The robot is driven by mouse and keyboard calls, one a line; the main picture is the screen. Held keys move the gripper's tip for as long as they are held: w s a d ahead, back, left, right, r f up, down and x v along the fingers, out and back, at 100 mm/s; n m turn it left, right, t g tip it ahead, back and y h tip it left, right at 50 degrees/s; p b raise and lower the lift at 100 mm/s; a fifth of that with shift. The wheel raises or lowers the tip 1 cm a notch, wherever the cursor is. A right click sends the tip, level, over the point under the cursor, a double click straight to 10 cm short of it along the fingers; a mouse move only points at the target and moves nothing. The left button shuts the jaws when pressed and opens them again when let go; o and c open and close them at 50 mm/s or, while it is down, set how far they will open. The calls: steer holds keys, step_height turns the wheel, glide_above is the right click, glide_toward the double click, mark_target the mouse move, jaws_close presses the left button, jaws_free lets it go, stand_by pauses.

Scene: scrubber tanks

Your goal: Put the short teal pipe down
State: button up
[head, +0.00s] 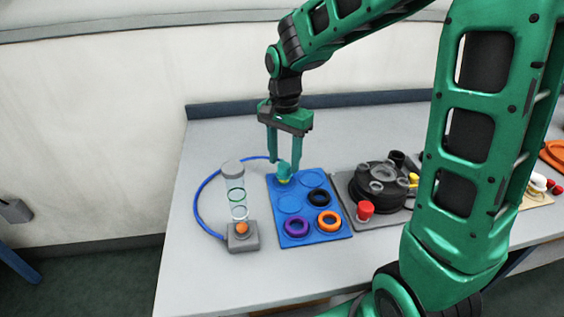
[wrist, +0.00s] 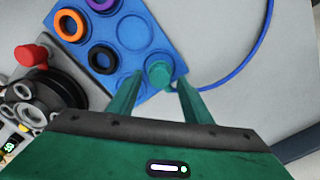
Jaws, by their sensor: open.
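The short teal pipe (head: 284,170) stands at the back-left of the blue tray (head: 300,238), at one of its round recesses; whether it is fully seated I cannot tell. In the wrist view the teal pipe (wrist: 159,74) shows as a round teal end between and just beyond my fingertips. My gripper (head: 285,168) is open above the tray, with its fingers pointing down on either side of the pipe. In the wrist view my gripper (wrist: 160,90) shows a gap between each finger and the pipe.
The tray also holds an orange ring (head: 329,221), a purple ring (head: 297,227) and a black ring (head: 319,198). A clear cylinder (head: 235,190) and a grey box with an orange knob (head: 242,236) stand left. A black fixture (head: 375,186) with a red knob (head: 365,210) stands right.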

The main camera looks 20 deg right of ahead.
mark_target(284, 165)
step_height(284, 165, up, 11)
steer(key=shift+f, duration=0.15)
steer(key=s+d+f+n, duration=0.1)
steer(key=s+d+f, duration=0.1)
steer(key=s+d, duration=0.3)
steer(key=s+d+f+n, duration=0.2)
steer(key=s+d, duration=0.4)
steer(key=s, duration=0.6)
steer(key=s+d+f+n, duration=0.1)
steer(key=s+d+f, duration=0.3)
steer(key=s, duration=0.5)
steer(key=shift+s+d+n, duration=0.25)
steer(key=shift+d+n, duration=0.15)
steer(key=shift+d, duration=0.65)
steer(key=shift+w+f, duration=0.2)
steer(key=shift+w, duration=0.45)
